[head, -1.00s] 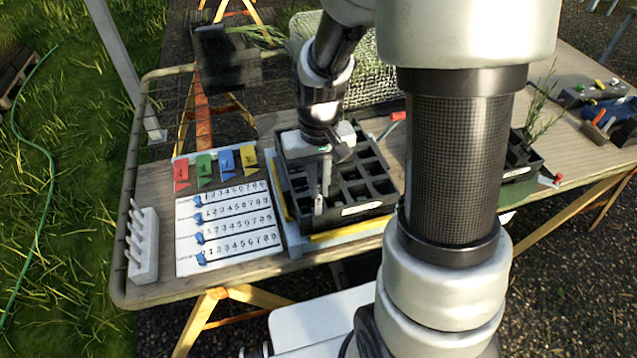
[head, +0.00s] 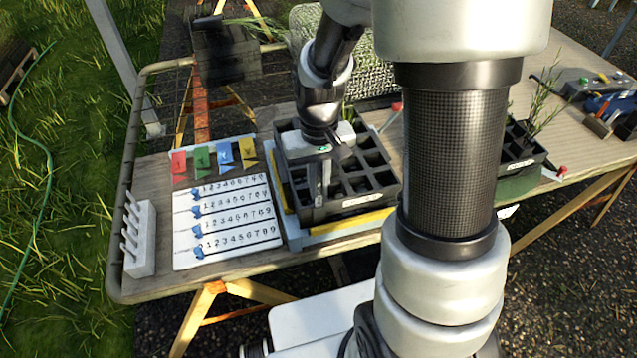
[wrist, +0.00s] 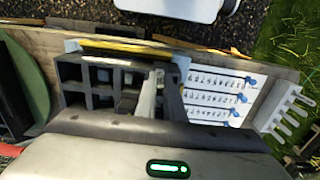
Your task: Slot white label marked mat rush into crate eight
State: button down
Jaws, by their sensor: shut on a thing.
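A black compartmented crate (head: 378,205) with a white tag on its front sits on the table. I cannot read the tag's marking. My gripper (head: 320,200) points down into the left front part of this crate, with its fingertips low among the compartment walls. It also shows in the wrist view (wrist: 160,88), over the crate's cells. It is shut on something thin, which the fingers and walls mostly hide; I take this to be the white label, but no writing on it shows.
A white number board (head: 225,258) with blue sliders and coloured cards lies left of the crate. A white peg rack (head: 140,262) stands at the table's left edge. A second dark crate (head: 537,157) with a plant is at the right.

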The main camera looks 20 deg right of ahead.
jog(key=shift+f, duration=0.3)
jog(key=c, duration=1.8)
grip_release()
notch_tip(320, 180, up, 18)
jog(key=p, duration=0.1)
jog(key=shift+f, duration=0.25)
